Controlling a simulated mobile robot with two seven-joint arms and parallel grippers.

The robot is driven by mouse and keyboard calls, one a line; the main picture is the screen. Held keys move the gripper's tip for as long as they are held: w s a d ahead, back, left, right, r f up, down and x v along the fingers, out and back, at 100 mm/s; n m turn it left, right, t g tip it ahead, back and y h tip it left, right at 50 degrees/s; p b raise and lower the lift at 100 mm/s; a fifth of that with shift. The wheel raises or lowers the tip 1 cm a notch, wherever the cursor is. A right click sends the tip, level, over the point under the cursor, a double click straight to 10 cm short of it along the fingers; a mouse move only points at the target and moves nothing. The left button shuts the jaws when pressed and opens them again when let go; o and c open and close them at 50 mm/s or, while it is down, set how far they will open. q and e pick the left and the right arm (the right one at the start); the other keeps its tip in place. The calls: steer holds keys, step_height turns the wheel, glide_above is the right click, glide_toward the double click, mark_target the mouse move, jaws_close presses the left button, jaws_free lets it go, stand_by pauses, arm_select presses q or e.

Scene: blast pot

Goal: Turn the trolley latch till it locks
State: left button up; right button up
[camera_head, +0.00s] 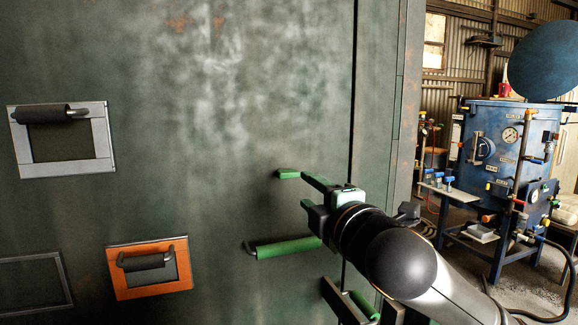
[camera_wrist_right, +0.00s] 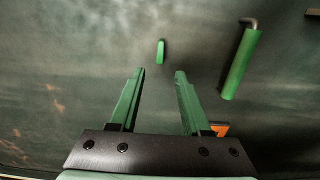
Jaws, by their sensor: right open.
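A small green lever (camera_head: 289,174), which looks like the latch, sits on the dark green metal panel in the head view. It also shows in the right wrist view (camera_wrist_right: 161,51), upright, ahead of the fingers and roughly midway between them. My right gripper (camera_head: 307,190) is open in front of the panel, just right of the lever in the head view. In the wrist view its two green fingers (camera_wrist_right: 160,76) are spread and empty, and the lever lies beyond their tips, apart from them. My left gripper is not in view.
A long green bar handle (camera_head: 288,248) sticks out below the gripper; it also shows in the wrist view (camera_wrist_right: 240,64). A grey-framed handle plate (camera_head: 60,168) and an orange one (camera_head: 150,290) are at left. A blue gauge cabinet (camera_head: 505,150) stands at right.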

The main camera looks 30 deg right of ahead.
mark_target(288, 176)
steer(key=p+x, duration=0.6)
steer(key=x, duration=0.2)
steer(key=shift+w+p, duration=0.2)
steer(key=shift+p, duration=0.1)
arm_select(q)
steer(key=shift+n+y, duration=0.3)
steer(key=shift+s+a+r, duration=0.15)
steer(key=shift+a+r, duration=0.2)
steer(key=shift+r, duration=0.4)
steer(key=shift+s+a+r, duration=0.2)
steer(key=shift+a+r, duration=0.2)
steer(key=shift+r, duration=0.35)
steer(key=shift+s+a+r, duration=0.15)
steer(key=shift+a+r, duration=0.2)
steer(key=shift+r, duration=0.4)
arm_select(e)
steer(key=shift+x, duration=0.9)
steer(key=shift+c, duration=0.4)
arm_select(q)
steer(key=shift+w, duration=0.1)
arm_select(e)
jaws_close()
